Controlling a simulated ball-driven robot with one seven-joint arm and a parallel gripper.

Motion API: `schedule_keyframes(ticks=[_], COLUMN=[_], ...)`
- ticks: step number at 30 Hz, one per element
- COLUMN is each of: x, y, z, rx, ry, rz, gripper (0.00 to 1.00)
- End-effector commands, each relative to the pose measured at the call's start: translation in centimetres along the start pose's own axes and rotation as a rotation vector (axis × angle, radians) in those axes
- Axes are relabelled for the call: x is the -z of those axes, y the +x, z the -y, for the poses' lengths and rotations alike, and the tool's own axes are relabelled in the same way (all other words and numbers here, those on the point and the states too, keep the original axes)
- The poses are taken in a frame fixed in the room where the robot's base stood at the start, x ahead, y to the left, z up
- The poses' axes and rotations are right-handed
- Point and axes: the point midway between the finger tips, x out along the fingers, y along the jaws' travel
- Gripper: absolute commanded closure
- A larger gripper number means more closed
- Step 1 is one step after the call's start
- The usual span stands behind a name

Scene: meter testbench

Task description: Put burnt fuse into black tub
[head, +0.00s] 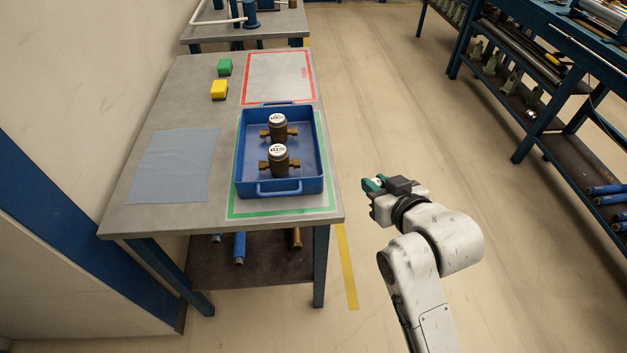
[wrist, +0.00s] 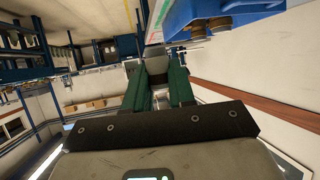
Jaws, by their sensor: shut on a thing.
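My gripper (head: 373,184) has green fingers and is held out in the air to the right of the near table, over the floor. It is shut on a small pale fuse (wrist: 154,57), which shows between the green fingers in the wrist view. Only part of the fuse shows, and I cannot make out burn marks on it. No black tub is visible in either view.
The red-outlined area (head: 279,77) is empty. Blue shelving (head: 540,120) stands right; the floor between is clear.

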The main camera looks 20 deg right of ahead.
Motion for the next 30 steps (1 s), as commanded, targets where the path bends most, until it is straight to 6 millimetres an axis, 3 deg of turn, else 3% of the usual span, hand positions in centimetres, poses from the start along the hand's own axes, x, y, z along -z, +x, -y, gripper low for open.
schedule_keyframes(ticks=[8,15,23,30], x=[-0.2,-2.9,-3.9,-6.4], y=[5.9,9.9,11.7,13.0], z=[3.8,5.5,6.3,6.3], rx=[0.002,-0.001,0.0,-0.001], ry=[-0.003,-0.002,0.0,0.0], rz=[0.0,0.001,0.0,0.001], gripper=[1.0,1.0,1.0,1.0])
